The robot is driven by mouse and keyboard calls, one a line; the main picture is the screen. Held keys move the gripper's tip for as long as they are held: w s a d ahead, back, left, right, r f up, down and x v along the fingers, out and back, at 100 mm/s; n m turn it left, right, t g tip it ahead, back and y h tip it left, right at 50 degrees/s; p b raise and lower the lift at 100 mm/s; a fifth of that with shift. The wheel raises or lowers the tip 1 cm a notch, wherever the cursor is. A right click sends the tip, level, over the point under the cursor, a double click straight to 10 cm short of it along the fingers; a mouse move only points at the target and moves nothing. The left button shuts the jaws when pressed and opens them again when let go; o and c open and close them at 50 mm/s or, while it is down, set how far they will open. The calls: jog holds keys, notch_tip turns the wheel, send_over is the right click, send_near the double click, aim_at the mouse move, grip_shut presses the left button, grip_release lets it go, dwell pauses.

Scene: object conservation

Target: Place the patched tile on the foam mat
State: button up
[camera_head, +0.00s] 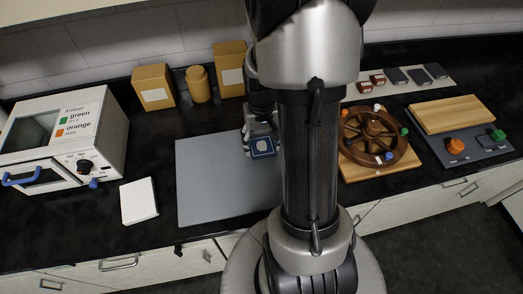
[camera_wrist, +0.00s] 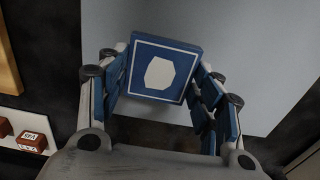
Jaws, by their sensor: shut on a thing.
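The patched tile (camera_wrist: 163,72) is a blue square with a white border line and a white many-sided patch. It also shows in the head view (camera_head: 262,147). My gripper (camera_wrist: 160,85) is shut on it, with one finger on each side. The foam mat (camera_head: 210,182) is a flat grey sheet on the dark counter, and it fills much of the wrist view (camera_wrist: 230,30). The tile is over the mat's far right part. I cannot tell whether it touches the mat. My arm hides the mat's right side in the head view.
A white oven-like box (camera_head: 60,140) with a green and orange label and a white slab (camera_head: 139,201) stand left of the mat. Yellow containers (camera_head: 153,87) stand behind. A spoked wheel (camera_head: 374,135) and a knob panel (camera_head: 465,145) are at right. The mat's left part is bare.

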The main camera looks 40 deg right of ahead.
aim_at(261, 146)
jog(key=shift+f+b, duration=0.55)
jog(key=shift+f, duration=1.3)
jog(key=shift+f, duration=0.15)
jog(key=o, duration=1.2)
jog(key=shift+c, duration=0.2)
